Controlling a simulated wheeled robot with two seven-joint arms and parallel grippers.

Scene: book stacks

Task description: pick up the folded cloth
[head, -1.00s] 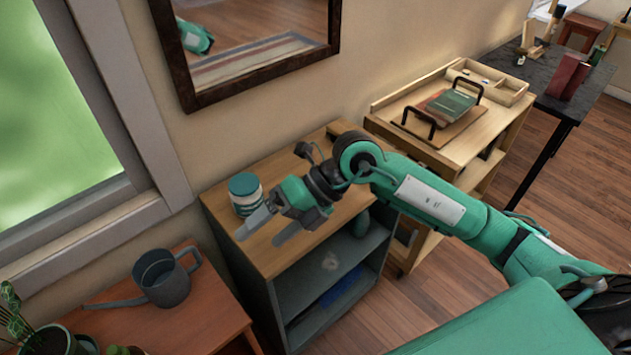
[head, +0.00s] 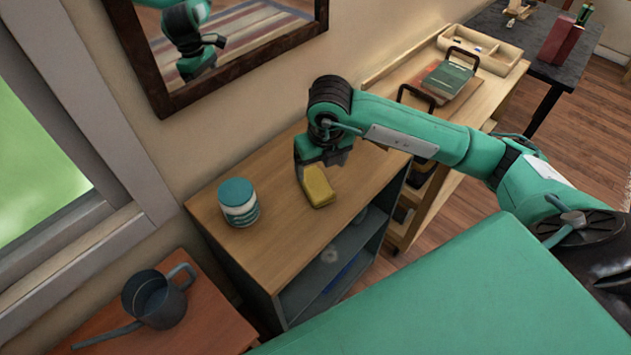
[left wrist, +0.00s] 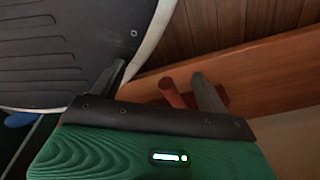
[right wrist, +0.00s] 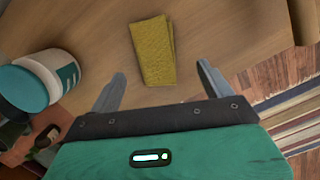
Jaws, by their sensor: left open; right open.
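The folded cloth (head: 318,186) is yellow and lies on the wooden top of a small cabinet. In the head view my right gripper (head: 318,172) is above its far end and hides part of it. In the right wrist view the cloth (right wrist: 153,50) lies ahead of the open right fingers (right wrist: 158,88), roughly between their lines, with its near end close to the fingertip level. Nothing is held. My left gripper (left wrist: 160,80) shows only in the left wrist view, open, with a reddish wooden piece of furniture behind it.
A teal-lidded jar (head: 238,202) stands on the cabinet top (head: 275,240), left of the cloth. A watering can (head: 158,300) stands on a lower wooden table at left. A wooden cart with a tray (head: 462,100) is at right. A framed mirror hangs behind.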

